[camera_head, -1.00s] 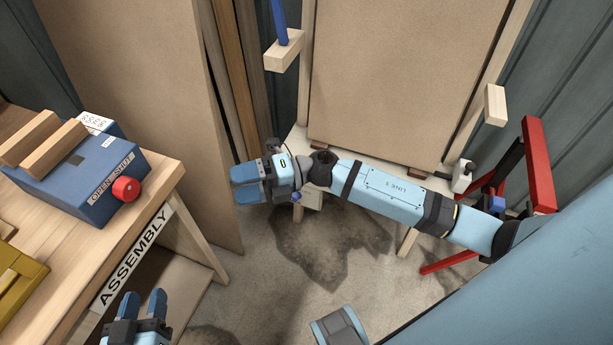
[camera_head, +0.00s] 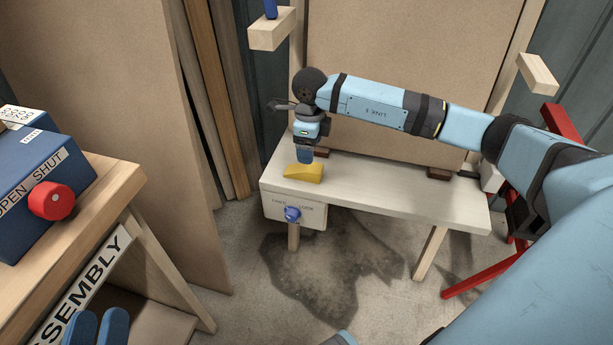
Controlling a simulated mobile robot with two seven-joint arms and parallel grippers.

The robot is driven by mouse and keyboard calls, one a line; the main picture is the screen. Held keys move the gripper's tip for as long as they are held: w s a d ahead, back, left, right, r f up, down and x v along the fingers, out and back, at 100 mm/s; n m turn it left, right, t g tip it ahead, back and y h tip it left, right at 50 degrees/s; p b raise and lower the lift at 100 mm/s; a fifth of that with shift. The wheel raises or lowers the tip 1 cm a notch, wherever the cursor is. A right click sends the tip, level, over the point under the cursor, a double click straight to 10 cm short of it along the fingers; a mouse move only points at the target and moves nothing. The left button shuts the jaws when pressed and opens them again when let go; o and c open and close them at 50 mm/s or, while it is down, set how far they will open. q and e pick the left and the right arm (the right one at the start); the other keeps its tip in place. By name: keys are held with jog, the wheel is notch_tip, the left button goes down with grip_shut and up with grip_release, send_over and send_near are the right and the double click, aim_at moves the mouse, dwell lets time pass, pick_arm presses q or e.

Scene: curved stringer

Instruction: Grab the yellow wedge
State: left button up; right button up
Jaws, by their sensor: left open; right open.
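The yellow wedge (camera_head: 302,173) lies on the pale wooden table (camera_head: 400,200), near its left end. My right gripper (camera_head: 305,155) points down just above and behind the wedge. It is open, but its two fingers overlap in this view. I cannot tell whether they touch the wedge, and nothing shows held. My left gripper (camera_head: 98,328) is at the bottom left, below the assembly bench, with its two blue fingertips apart and nothing visible between them.
A drawer box with a blue knob (camera_head: 292,214) hangs under the pale table's left end. A blue box (camera_head: 40,180) with a red knob (camera_head: 51,201) stands on the assembly bench (camera_head: 115,185). Wooden posts with blocks and a tall board (camera_head: 400,60) stand behind the table.

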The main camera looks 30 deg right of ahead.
aim_at(308, 167)
notch_tip(308, 167, down, 3)
jog(key=shift+r, duration=0.1)
notch_tip(308, 167, down, 5)
jog(key=b, duration=0.3)
jog(key=shift+a, duration=0.15)
pick_arm(q)
jog(key=f+g, duration=0.1)
jog(key=f, duration=0.1)
jog(key=f+g, duration=0.1)
jog(key=f, duration=0.1)
jog(key=shift+w+d+f, duration=0.1)
jog(key=shift+d+f, duration=0.1)
jog(key=shift+f, duration=0.2)
pick_arm(e)
jog(key=c, duration=1)
